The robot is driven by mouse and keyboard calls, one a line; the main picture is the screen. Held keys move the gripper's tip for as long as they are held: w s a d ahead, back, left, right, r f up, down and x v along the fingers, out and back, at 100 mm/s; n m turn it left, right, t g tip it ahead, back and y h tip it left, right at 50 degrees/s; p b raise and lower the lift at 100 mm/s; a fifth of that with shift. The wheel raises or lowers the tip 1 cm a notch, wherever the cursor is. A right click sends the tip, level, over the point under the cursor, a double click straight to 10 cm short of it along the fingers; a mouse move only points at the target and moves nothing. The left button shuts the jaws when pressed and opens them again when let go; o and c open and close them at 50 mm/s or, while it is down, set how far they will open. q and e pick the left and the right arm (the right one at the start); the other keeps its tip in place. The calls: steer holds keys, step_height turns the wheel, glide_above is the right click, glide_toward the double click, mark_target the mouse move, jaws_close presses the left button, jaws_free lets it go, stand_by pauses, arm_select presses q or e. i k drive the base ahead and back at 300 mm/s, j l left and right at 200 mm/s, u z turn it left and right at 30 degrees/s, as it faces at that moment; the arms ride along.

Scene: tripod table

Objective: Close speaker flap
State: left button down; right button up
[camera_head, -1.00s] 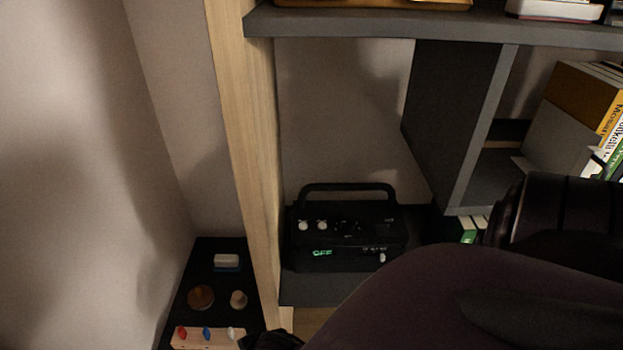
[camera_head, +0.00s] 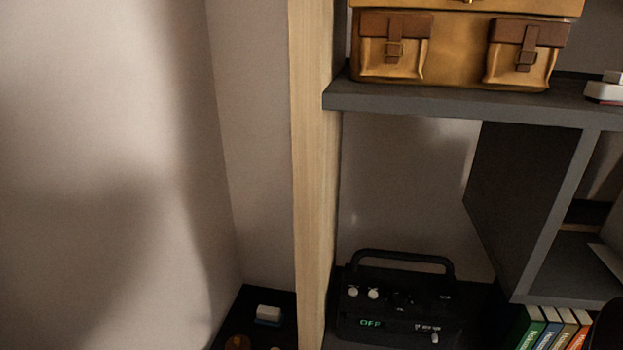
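A black radio-like speaker box (camera_head: 398,308) with a carrying handle stands low in the shelf, just right of the wooden post. Its front has two white knobs, a green lit "OFF" display and a small white lever or knob at lower right. I cannot make out a flap on it or tell whether one is open. Neither of my grippers shows in the head view. A dark rounded part at the lower right edge is probably mine.
A wooden post (camera_head: 313,180) stands left of the speaker. A tan satchel (camera_head: 462,50) sits on the grey shelf (camera_head: 450,103) above. Several books (camera_head: 548,330) stand to the right. A black surface (camera_head: 245,312) with small objects lies left of the post.

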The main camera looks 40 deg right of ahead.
mark_target(437, 308)
steer(key=l+z, duration=0.2)
steer(key=z, duration=1.55)
